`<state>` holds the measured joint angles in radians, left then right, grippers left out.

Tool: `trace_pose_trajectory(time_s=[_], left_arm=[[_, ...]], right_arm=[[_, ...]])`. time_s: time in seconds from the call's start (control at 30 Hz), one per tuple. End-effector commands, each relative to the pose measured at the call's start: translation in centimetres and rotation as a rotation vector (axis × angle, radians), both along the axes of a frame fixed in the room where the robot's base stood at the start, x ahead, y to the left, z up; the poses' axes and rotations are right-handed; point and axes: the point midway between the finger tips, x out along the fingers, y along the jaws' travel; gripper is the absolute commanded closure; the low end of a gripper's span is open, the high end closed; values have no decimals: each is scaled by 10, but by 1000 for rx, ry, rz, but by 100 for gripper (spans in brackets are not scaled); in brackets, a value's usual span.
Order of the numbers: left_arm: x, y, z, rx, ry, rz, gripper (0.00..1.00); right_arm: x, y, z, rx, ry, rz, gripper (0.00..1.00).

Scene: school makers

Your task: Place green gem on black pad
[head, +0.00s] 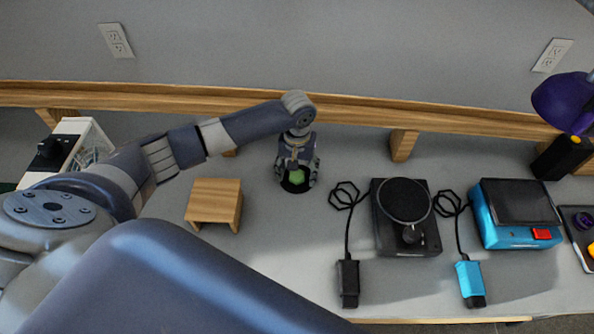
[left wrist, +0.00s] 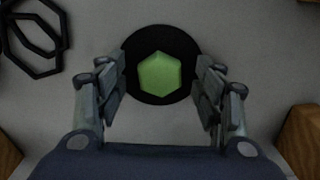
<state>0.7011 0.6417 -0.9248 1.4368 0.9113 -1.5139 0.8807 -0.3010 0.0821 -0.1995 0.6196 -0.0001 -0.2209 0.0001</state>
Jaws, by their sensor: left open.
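The green gem (head: 296,176) lies on the round black pad (head: 287,187) on the grey table, below my left gripper (head: 297,178). In the left wrist view the gem (left wrist: 160,73) is a faceted green hexagon near the middle of the black pad (left wrist: 160,34), with black showing around it. My left gripper (left wrist: 160,90) is open, with one finger on each side of the gem and a gap to it on both sides. The fingers hide part of the pad's left and right edges. My right gripper is not in view.
A wooden block stand (head: 214,203) is left of the pad. A black device (head: 405,238) with a round top and a cable is to the right, then a blue device (head: 512,236). A wooden rail (head: 420,117) runs along the back wall.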

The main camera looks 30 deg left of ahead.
Motion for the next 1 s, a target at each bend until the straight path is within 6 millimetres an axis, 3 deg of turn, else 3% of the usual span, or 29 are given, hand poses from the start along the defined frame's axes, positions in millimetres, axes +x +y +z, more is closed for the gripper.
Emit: trace_pose_trajectory(time_s=[0.13, 0.27, 0.7, 1.0], left_arm=[[0, 0, 4, 0, -2, 0, 38], [1, 0, 21, -2, -4, 0, 38], [1, -1, 108, -1, -2, 0, 38], [0, 0, 123, 0, 1, 1, 38]], right_arm=[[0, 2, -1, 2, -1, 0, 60], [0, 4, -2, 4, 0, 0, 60], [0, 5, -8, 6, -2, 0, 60], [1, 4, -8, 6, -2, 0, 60]])
